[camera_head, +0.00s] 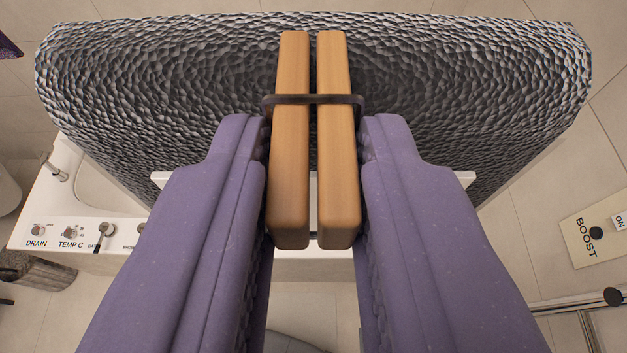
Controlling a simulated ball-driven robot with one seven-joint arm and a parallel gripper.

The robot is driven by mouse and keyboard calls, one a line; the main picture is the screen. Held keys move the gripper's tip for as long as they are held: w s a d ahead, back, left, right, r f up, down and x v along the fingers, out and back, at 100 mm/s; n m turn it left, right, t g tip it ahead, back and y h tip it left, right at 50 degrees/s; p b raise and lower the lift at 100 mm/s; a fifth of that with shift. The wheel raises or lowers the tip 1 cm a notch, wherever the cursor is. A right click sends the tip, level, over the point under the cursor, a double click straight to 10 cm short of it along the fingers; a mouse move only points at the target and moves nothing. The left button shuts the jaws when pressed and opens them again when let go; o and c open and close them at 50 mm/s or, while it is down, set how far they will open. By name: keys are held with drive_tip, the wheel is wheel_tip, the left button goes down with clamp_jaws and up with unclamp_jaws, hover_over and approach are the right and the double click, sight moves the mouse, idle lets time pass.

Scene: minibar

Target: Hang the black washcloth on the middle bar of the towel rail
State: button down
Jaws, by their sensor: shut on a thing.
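My gripper (313,140) has two purple fingers and is shut on a wooden clip (290,160), made of two upright wooden bars with a dark band around them. The black washcloth (150,90) is a dark, scaly-textured sheet spread wide behind the clip, filling the upper part of the view. It appears to hang from the clip, but the fingers and bars hide where they meet. Metal bars (575,304) with a dark end knob show at the lower right edge. They may be part of the towel rail; its middle bar cannot be made out.
A white bath-like unit (85,200) with knobs labelled DRAIN and TEMP C stands at the left. A cream BOOST panel (580,245) with an ON label is at the right. A grey stool-like object (35,270) is at the lower left. Pale tiles surround these.

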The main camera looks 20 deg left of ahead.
drive_tip(key=shift+s+d, duration=0.15)
drive_tip(key=shift+s, duration=0.3)
drive_tip(key=shift+f, duration=0.1)
